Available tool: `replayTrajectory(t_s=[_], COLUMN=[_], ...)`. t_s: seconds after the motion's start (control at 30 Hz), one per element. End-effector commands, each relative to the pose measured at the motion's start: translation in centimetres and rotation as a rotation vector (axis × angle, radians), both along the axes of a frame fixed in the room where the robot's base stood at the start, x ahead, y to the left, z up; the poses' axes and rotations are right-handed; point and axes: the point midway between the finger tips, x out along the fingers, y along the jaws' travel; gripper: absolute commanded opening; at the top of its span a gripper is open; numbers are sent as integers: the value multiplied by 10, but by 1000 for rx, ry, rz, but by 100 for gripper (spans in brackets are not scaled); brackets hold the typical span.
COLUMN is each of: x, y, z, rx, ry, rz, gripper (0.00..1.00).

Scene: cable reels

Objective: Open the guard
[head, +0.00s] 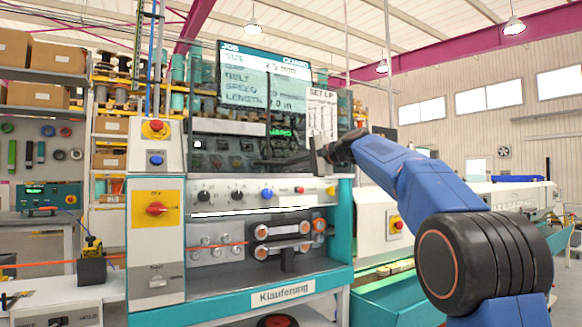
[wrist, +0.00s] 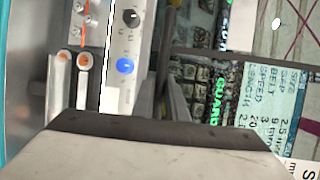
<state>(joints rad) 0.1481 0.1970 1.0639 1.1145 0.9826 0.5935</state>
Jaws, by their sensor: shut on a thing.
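The guard (head: 222,158) is a dark, see-through panel on the front of the teal and white machine, below the screen. Green lettering shows on or through it, and it also appears in the wrist view (wrist: 200,97). My gripper (head: 318,157) reaches in from the right at the guard's right part. It is shut on the guard's handle, a thin dark bar (head: 284,161). In the wrist view my gripper's fingers (wrist: 170,80) point at the panel. The exact grip on the bar is partly hidden. The guard appears lowered, over the space behind it.
Below the guard is a control strip with knobs and a blue button (head: 267,194). Rollers (head: 280,231) and an orange cable lie lower. The screen (head: 262,80) is above, with a white set-up sheet (head: 321,112) hanging close by my gripper. A switch panel (head: 156,210) stands left.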

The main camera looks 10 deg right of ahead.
Motion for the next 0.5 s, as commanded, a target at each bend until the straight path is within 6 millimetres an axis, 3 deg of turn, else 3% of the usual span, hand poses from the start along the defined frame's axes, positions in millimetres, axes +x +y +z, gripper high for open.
replayTrajectory(t_s=[0.03,0.1,0.5], x=[0,0,-4], y=[0,0,-4], z=[0,0,1], rx=[0,0,0], ry=[0,0,0], rz=[0,0,-1], gripper=[17,31,31])
